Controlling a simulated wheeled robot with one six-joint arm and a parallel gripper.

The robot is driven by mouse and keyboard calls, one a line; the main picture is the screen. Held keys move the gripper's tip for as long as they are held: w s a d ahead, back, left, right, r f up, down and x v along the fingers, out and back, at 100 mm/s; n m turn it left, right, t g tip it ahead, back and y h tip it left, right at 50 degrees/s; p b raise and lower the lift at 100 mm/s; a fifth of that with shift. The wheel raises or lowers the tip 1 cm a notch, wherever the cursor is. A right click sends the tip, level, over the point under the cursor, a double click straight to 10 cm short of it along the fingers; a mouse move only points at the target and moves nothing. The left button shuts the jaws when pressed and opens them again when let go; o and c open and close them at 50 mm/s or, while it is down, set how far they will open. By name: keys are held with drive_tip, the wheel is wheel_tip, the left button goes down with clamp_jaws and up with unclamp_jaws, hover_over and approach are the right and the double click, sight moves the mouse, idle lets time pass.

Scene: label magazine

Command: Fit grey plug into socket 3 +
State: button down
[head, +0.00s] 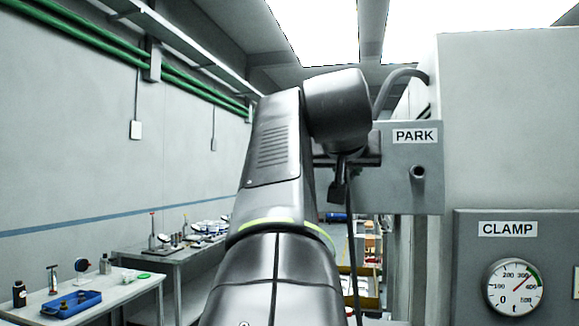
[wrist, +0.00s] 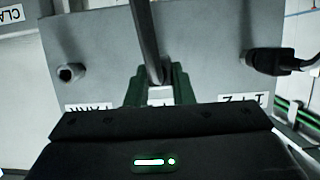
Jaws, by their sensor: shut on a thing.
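In the wrist view my gripper (wrist: 160,92) has its green fingers closed around a light grey piece (wrist: 160,96), which I take to be the grey plug. A thick grey cable (wrist: 146,35) runs from it toward the top edge. Most of the plug is hidden by the gripper body. A grey panel (wrist: 205,40) lies behind the fingers; whether the plug touches it I cannot tell. In the head view my arm covers most of the gripper. No socket marked "3 +" is readable in either view.
The panel (head: 385,195) bears a PARK label (head: 415,136) above a round fitting (head: 417,172). A black plug (wrist: 270,62) with a cable sits at its other end. The CLAMP panel (head: 470,270) with a gauge (head: 514,287) is at right. Benches (head: 110,292) stand at left.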

drive_tip(key=shift+w+d, duration=0.2)
drive_tip(key=shift+w, duration=0.45)
drive_tip(key=c, duration=1.5)
unclamp_jaws()
drive_tip(key=o, duration=0.3)
drive_tip(key=shift+w, duration=0.2)
drive_tip(key=shift+o, duration=0.2)
drive_tip(key=shift+s, duration=0.1)
drive_tip(key=shift+r+p, duration=0.1)
drive_tip(key=shift+p, duration=0.3)
